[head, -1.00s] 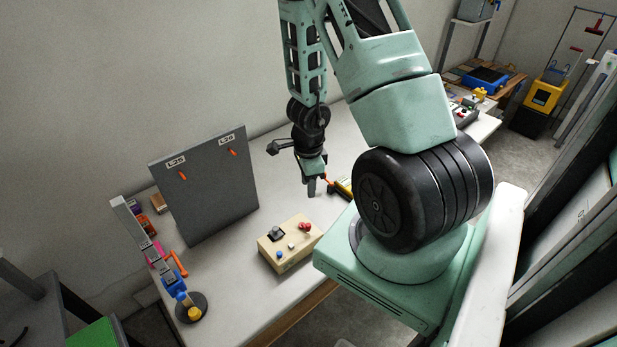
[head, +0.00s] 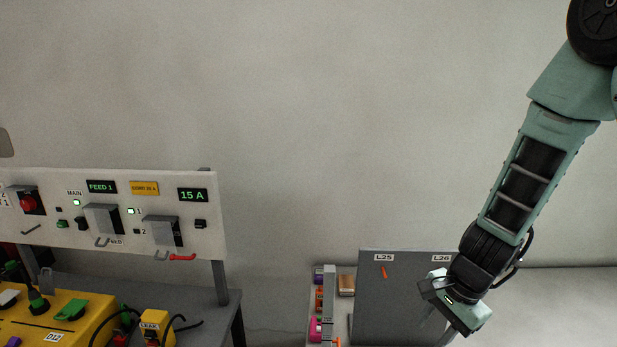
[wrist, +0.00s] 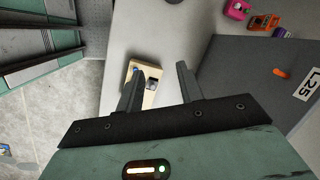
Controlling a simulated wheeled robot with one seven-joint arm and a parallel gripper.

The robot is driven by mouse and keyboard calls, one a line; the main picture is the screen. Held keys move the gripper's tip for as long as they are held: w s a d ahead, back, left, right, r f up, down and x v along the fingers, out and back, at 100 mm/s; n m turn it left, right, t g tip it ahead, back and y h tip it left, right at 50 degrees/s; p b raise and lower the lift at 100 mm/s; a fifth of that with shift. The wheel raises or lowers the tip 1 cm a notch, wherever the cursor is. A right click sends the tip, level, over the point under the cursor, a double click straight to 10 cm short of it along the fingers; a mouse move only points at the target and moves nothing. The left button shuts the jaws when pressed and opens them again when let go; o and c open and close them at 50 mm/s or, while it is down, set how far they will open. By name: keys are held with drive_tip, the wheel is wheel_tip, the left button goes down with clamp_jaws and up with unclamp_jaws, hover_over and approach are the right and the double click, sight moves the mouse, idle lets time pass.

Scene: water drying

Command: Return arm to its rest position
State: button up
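My arm reaches down from the top right of the head view. My gripper (head: 436,326) is at its lower end, in front of the grey board (head: 385,300) labelled L25 and L26. In the wrist view my gripper (wrist: 158,70) has its two fingers spread apart, with nothing held between them. Past the fingers, lower down on the light table (wrist: 170,30), is a beige control box (wrist: 149,98), partly hidden by the left finger. The grey board (wrist: 245,75) also shows at the right of the wrist view. My gripper's fingertips are at the bottom of the head view and hard to see.
A white switch panel (head: 60,235) with lit displays stands at the left. Yellow boxes with cables (head: 75,320) sit below it. A rack of small coloured items (head: 322,300) stands left of the board. The wall above is bare.

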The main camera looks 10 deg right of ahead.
drive_tip(key=s+a+r+n+g+b, duration=0.1)
drive_tip(key=s+a+n+b, duration=0.1)
drive_tip(key=a+n, duration=0.35)
drive_tip(key=s+a+r+n+b, duration=0.1)
drive_tip(key=s+a+r+n, duration=0.1)
drive_tip(key=s+a+n, duration=0.3)
drive_tip(key=s+a+r+n+h+b, duration=0.2)
drive_tip(key=s+a+n, duration=0.4)
drive_tip(key=s+n, duration=0.4)
drive_tip(key=shift+s+a+n+b, duration=0.15)
drive_tip(key=shift+a+n+b, duration=0.25)
drive_tip(key=shift+n+b, duration=0.5)
drive_tip(key=shift+r, duration=0.1)
